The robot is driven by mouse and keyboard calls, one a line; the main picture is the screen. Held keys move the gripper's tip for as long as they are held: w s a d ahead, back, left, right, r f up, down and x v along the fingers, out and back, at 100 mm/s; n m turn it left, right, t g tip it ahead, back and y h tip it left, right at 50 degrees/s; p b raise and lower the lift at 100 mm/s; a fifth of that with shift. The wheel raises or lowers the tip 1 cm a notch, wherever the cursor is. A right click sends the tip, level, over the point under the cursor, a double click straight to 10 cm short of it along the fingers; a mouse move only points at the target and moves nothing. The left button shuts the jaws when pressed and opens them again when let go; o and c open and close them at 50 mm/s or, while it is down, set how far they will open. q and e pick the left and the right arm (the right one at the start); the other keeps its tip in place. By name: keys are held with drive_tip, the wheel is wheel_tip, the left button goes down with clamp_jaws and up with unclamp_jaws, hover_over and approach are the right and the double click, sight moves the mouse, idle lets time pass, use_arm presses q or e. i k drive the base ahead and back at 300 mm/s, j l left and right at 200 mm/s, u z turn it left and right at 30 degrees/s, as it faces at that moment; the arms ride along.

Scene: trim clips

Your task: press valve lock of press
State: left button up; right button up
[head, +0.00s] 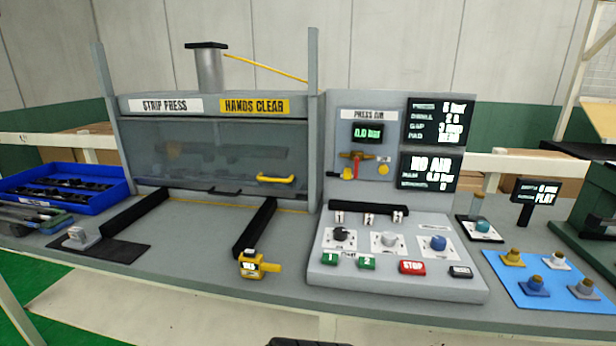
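The strip press (215,105) stands at the back left, its clear guard (220,150) lowered in front. To its right is the press air panel (372,115) with a green display (367,132) reading 0.0 bar. Below the display is a valve (357,157) with red and yellow parts. A small yellow piece (347,173) hangs at its lower left and another (383,169) is at its right. They are too small to tell which is the lock.
A sloped console (400,285) with knobs, green buttons and a red STOP button (412,267) stands before the panel. A yellow device (257,265) sits on the bench. A dark screen (431,171) reads NO AIR. A blue bin (100,190) is left, a blue mat (520,293) right.

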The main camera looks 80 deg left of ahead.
sight(346, 176)
drive_tip(key=u, duration=2.45)
